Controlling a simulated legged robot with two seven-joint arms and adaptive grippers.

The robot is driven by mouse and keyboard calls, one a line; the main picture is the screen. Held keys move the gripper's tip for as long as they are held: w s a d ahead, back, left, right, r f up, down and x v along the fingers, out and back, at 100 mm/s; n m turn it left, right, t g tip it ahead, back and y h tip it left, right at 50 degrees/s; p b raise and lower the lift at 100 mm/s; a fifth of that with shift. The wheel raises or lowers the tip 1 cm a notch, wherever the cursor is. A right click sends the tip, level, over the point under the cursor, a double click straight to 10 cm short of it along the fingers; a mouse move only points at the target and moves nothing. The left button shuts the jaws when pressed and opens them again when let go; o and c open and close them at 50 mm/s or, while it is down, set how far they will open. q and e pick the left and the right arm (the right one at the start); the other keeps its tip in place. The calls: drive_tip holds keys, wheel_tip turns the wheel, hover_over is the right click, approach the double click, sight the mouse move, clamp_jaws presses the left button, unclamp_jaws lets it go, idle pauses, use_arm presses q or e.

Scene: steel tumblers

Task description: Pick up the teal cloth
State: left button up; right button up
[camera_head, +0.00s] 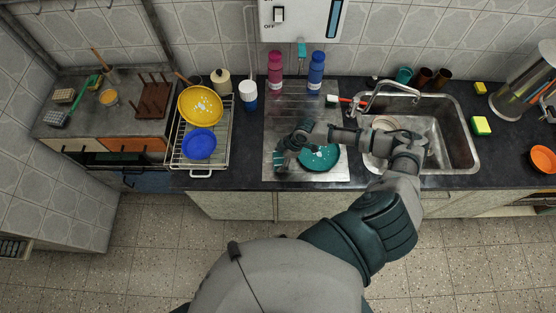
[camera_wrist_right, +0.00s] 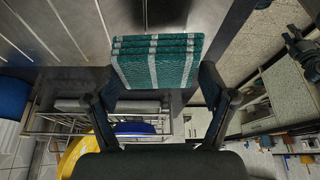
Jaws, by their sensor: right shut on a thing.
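The teal cloth (camera_wrist_right: 157,62) is folded in layers with pale stripes. It sits between the fingertips of my right gripper (camera_wrist_right: 160,85), which is shut on it, in the right wrist view. In the head view my right gripper (camera_head: 284,152) is over the left part of the steel drainboard, and it mostly hides the cloth. I cannot tell whether the cloth touches the drainboard. My left gripper does not show in the head view.
A teal plate (camera_head: 319,159) lies on the drainboard (camera_head: 290,112) right of the gripper. The sink (camera_head: 457,140) is farther right. A wire rack (camera_head: 187,162) at left holds a yellow bowl (camera_head: 199,105) and a blue bowl (camera_head: 199,144). Bottles (camera_head: 316,72) stand behind.

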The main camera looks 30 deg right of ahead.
drive_tip(key=s+d, duration=0.3)
drive_tip(key=s+d+b, duration=0.1)
drive_tip(key=s+d, duration=0.2)
drive_tip(key=d, duration=0.1)
drive_tip(key=s+d+r+b, duration=0.1)
drive_tip(key=s+d, duration=0.2)
drive_tip(key=shift+s+d, duration=0.15)
drive_tip(key=shift+s, duration=0.1)
drive_tip(key=shift+s+d+r, duration=0.1)
drive_tip(key=shift+s+d, duration=0.2)
drive_tip(key=shift+a, duration=0.15)
drive_tip(key=shift+a+r, duration=0.1)
